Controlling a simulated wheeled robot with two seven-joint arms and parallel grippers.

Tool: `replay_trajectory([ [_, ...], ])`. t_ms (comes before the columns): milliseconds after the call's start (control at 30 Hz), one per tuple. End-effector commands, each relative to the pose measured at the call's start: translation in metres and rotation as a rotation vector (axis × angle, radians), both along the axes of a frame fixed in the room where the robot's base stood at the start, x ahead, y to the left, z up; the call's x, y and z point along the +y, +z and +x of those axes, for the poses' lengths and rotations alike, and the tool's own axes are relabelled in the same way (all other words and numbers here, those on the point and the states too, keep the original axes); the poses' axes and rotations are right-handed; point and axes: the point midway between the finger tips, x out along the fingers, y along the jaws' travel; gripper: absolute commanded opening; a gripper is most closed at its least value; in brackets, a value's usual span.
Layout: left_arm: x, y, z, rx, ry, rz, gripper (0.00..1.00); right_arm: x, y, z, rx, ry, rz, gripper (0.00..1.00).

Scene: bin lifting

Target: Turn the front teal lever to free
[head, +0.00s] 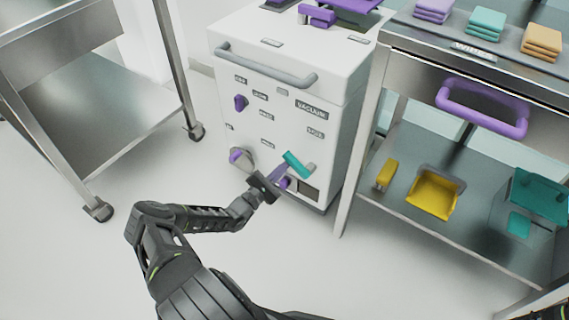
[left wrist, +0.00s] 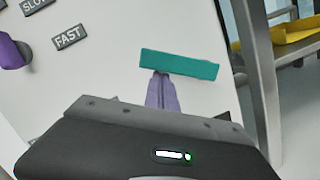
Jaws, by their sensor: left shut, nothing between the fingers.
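The front teal lever (head: 297,163) is a short bar on the lower front of the white vacuum cabinet. In the head view it slants down to the right. In the left wrist view the teal lever (left wrist: 180,64) lies nearly level across the middle. My left gripper (head: 284,168) is shut and empty, with its narrow fingers pointing at the lever. In the left wrist view the gripper's fingertips (left wrist: 161,77) overlap the lever's lower edge left of its middle; I cannot tell whether they touch. The lever's pivot and nearby label are not clear. My right gripper is not in view.
The white cabinet (head: 267,120) carries purple knobs (head: 240,103), small labels and a grey handle (head: 265,65). A metal cart on the right has a purple handle (head: 482,108) and a yellow bin (head: 434,193). A steel table (head: 110,105) stands left. Floor between is clear.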

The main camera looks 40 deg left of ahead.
Motion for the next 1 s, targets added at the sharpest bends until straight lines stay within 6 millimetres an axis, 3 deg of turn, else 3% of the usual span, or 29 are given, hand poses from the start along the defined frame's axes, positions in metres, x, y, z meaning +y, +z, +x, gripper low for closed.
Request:
replay_trajectory([
  [33,0.0,0.011,0.0,0.002,-0.001,0.045,0.0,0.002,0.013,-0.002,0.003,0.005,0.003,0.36],
  [367,-0.008,0.032,0.0,0.008,-0.001,0.356,0.0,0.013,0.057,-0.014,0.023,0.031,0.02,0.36],
  [700,-0.023,0.051,0.001,0.014,-0.001,0.675,0.0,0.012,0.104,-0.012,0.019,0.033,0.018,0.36],
  [1000,-0.036,0.056,0.001,0.019,0.0,0.875,0.0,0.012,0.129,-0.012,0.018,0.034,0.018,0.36],
])
